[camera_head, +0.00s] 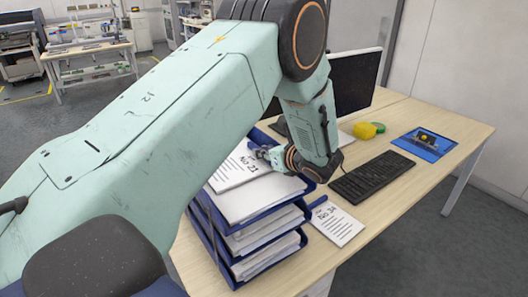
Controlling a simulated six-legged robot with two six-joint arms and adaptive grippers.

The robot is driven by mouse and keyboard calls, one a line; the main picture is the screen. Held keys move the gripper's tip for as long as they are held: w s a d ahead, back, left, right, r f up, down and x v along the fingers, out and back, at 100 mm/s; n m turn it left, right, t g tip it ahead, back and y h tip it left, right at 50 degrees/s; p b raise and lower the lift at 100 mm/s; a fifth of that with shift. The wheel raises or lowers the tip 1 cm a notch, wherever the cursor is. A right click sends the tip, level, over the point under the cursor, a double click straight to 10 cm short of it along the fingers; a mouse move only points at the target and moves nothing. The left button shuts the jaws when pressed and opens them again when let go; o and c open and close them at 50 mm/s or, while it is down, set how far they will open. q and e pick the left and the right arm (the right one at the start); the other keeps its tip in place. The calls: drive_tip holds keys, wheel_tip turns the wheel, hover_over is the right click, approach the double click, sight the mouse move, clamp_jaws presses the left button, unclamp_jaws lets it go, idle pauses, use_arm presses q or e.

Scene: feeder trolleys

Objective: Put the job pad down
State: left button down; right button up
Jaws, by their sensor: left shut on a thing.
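A white job pad (236,170) marked "No 21" is at the top of a stack of blue letter trays (207,222) on the desk. My left gripper (262,152) is at the pad's right edge and is shut on it. My arm hides part of the pad and the trays' left side. I cannot tell whether the pad rests on the papers in the top tray or hangs just above them. A second white pad (337,224) marked "No 34" lies on the desk, right of the trays. My right gripper is out of view.
The wooden desk (400,213) carries a black keyboard (371,177), a monitor (355,82), a yellow object (364,130) with a green one beside it, and a blue mat (423,144) with small items. Bare desk lies at the right front. Workbenches stand far back left.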

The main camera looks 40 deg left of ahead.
use_arm(q)
drive_tip(key=shift+w, duration=0.2)
drive_tip(key=shift+f, duration=0.15)
drive_tip(key=c, duration=1.6)
unclamp_jaws()
drive_tip(key=shift+c, duration=0.2)
drive_tip(key=o, duration=0.3)
drive_tip(key=shift+s, duration=0.15)
drive_tip(key=shift+o, duration=0.2)
drive_tip(key=v, duration=1.2)
